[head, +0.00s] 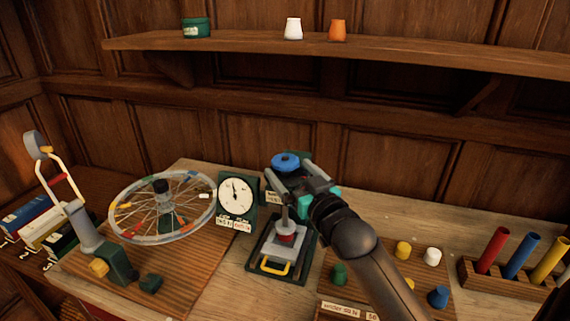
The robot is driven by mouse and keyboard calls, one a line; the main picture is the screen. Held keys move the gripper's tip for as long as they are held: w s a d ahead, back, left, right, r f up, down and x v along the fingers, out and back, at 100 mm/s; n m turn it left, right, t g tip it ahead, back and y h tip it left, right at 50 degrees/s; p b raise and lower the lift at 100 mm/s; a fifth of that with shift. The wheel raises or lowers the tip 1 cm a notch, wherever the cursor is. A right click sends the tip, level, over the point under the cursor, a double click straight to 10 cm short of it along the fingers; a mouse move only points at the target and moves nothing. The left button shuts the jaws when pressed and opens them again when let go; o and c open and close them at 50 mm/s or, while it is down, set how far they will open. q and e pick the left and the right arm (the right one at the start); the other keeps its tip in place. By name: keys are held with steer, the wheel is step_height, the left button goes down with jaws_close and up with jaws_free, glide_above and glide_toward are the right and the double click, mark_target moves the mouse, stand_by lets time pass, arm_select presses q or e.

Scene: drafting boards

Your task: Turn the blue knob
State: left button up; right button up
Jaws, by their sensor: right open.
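A round blue knob (286,160) with a dark centre sits at the top of a dark green stand in the middle of the bench. My right gripper (290,174) reaches in from the lower right, and its fingers are at the knob, just in front of it and at its right side. It is open; whether a finger touches the knob I cannot tell. The gripper hides part of the stand below the knob. My left gripper is not in view.
A white dial (237,197) and a spoked wheel (161,208) stand to the left. Coloured pegs, including a blue one (438,296), and upright tubes (521,256) are to the right. A shelf (400,48) runs above.

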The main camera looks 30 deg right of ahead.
mark_target(285, 164)
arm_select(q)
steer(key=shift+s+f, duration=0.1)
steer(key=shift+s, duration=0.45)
arm_select(e)
steer(key=shift+w+d, duration=0.2)
steer(key=shift+w, duration=1.6)
steer(key=c, duration=1.2)
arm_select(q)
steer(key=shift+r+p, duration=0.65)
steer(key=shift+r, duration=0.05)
arm_select(e)
steer(key=shift+m+h, duration=0.6)
steer(key=shift+h, duration=0.2)
steer(key=shift+c, duration=0.2)
steer(key=o, duration=1.2)
steer(key=shift+o, duration=0.2)
